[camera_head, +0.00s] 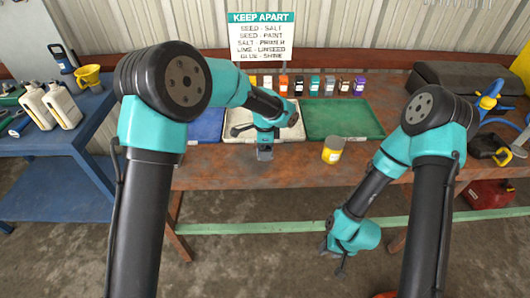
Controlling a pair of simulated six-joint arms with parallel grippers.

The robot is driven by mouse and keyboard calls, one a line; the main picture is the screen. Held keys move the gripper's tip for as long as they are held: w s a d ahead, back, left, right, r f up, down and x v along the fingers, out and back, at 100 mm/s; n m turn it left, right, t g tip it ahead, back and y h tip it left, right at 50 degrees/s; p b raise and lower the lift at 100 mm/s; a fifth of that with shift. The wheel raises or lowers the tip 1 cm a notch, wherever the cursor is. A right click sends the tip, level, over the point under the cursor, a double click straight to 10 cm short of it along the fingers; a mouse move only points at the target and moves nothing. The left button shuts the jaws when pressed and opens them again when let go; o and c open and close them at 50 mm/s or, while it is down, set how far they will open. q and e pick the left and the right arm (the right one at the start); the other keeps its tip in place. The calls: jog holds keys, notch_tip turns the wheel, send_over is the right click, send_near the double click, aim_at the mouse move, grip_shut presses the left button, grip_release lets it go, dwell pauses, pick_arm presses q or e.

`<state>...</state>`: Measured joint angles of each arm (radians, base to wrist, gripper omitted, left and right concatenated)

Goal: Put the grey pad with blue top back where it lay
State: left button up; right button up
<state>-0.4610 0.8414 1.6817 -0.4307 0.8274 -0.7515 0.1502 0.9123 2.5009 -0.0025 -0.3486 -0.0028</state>
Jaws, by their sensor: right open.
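I cannot make out the grey pad with blue top for certain. My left gripper (265,152) points down at the front rim of the cream tray (236,131). A small grey block shape shows at its end, and I cannot tell whether it is the jaws or something held. My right gripper (338,262) hangs low in front of the workbench (240,175), below its front edge. It is open, with nothing seen in it. A blue tray (207,128) lies left of the cream one, partly hidden by my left arm. A green tray (343,118) lies to the right.
A yellow tin (333,151) stands before the green tray. Several small bottles (314,86) stand behind the trays under a KEEP APART sign (261,40). A dark case (455,72) sits at right. A blue table (50,140) at left holds white jugs (62,105) and a yellow funnel (89,77).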

pick_arm(q)
jog(key=shift+w+f, duration=0.25)
jog(key=shift+w, duration=0.1)
jog(key=shift+f, duration=1.55)
jog(key=shift+f, duration=0.15)
jog(key=o, duration=0.7)
notch_tip(320, 180, up, 12)
jog(key=shift+r, duration=0.15)
